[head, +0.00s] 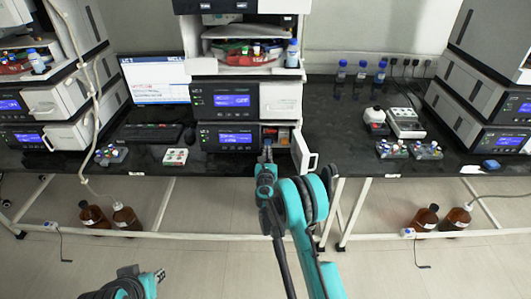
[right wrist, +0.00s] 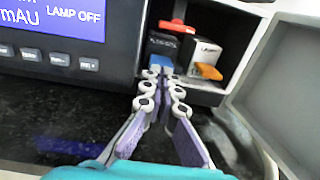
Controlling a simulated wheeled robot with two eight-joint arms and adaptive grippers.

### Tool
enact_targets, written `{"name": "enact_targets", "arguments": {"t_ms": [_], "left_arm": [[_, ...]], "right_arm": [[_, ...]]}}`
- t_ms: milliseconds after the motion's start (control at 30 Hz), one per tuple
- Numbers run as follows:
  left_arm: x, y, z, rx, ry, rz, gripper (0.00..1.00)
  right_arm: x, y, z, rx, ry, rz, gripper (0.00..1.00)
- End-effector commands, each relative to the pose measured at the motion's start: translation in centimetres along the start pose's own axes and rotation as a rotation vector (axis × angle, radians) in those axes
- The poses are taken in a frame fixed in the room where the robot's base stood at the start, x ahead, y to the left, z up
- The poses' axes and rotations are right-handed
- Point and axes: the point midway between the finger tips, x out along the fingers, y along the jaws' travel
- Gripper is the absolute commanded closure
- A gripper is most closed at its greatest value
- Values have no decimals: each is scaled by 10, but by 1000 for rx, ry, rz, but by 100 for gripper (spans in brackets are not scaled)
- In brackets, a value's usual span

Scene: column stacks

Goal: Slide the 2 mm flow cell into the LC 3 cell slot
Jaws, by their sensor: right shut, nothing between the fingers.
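My right gripper (head: 267,152) is at the open compartment of the lower unit in the middle stack. In the right wrist view its fingertips (right wrist: 162,82) are close together, just in front of a small blue piece (right wrist: 161,62). The blue piece sits at the front of a dark block (right wrist: 163,46) in the compartment, likely a cell in its slot; I cannot read a 2 mm mark. A white block (right wrist: 203,52) with an orange tab is to its right. A red handle (right wrist: 178,26) is above. My left gripper (head: 160,275) is low at the left, away from the bench.
The unit's open door (head: 303,152) stands just right of my right gripper, also in the right wrist view (right wrist: 290,85). The unit's display (head: 235,138) is to the left. A white tray (head: 175,156) and vial racks (head: 410,150) lie on the black bench.

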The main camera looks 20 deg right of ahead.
Motion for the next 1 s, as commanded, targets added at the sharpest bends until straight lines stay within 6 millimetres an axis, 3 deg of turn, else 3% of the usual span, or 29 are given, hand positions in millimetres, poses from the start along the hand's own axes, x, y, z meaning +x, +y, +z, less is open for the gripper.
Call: {"name": "enact_targets", "arguments": {"t_ms": [333, 600, 1000], "left_arm": [[0, 0, 0, 0, 0, 0, 72], [0, 0, 1, 0, 0, 0, 72], [0, 0, 0, 0, 0, 0, 72]], "right_arm": [[1, -1, 0, 0, 0, 0, 100], [25, -1, 0, 0, 1, -1, 100], [24, -1, 1, -1, 0, -2, 100]]}}
